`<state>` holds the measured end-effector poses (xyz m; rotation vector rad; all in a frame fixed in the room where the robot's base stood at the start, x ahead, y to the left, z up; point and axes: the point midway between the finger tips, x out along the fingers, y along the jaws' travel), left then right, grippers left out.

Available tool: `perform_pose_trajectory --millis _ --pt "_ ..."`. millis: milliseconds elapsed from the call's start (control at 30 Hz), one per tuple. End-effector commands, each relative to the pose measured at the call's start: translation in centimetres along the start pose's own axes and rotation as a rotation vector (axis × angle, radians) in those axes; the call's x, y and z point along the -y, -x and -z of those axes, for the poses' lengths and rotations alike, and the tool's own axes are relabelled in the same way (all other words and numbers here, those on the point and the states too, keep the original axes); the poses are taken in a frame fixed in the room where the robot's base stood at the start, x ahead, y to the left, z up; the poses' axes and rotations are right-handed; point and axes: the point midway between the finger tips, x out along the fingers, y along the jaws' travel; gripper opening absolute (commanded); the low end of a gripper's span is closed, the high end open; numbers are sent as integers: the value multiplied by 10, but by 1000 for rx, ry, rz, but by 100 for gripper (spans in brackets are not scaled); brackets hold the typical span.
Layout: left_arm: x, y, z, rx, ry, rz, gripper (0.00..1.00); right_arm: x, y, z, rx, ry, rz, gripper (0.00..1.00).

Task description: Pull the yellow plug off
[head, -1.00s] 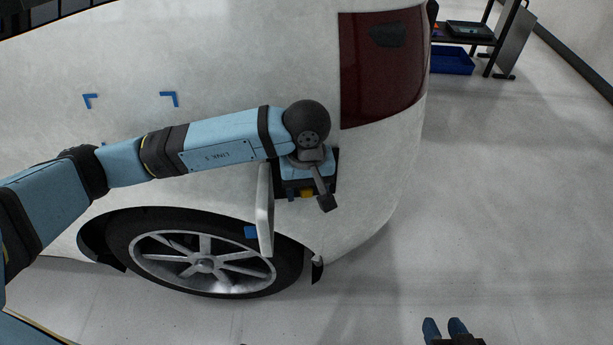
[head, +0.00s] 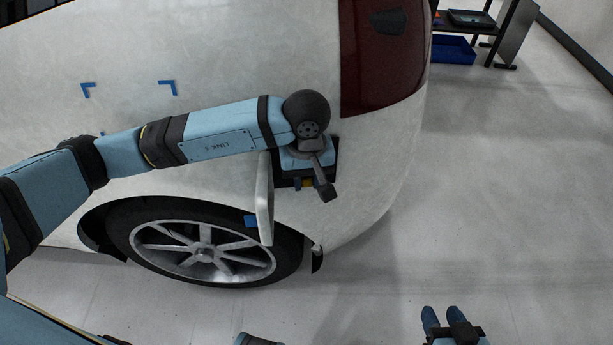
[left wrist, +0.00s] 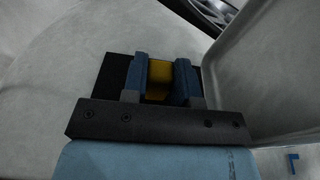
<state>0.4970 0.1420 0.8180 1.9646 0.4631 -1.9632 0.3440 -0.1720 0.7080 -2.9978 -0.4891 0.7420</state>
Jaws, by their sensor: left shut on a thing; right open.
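The yellow plug (left wrist: 159,77) sits between the two blue fingers of my left gripper (left wrist: 161,80) in the left wrist view, which is shut on it. A dark recess (left wrist: 112,72) in the car's side lies behind the plug. In the head view my left gripper (head: 307,183) is at this recess, and only a small bit of the yellow plug (head: 308,183) shows beneath my wrist. I cannot tell whether the plug is still seated. My right gripper (head: 444,318) is open and empty at the bottom of the head view, over the floor.
An open white flap (head: 265,205) stands out just left of the recess; it also shows in the left wrist view (left wrist: 250,75). The wheel (head: 205,250) is below left. A dark red tail light (head: 380,60) is above right. The floor on the right is clear up to a cart (head: 470,30).

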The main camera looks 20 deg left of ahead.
Motion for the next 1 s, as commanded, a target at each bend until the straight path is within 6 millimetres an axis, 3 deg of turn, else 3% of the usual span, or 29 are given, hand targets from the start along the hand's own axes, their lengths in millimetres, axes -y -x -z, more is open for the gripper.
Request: perform_pose_trajectory --millis 1000 --pt "0 2 -20 1 -2 0 0 -1 0 0 -5 1 -1 43"
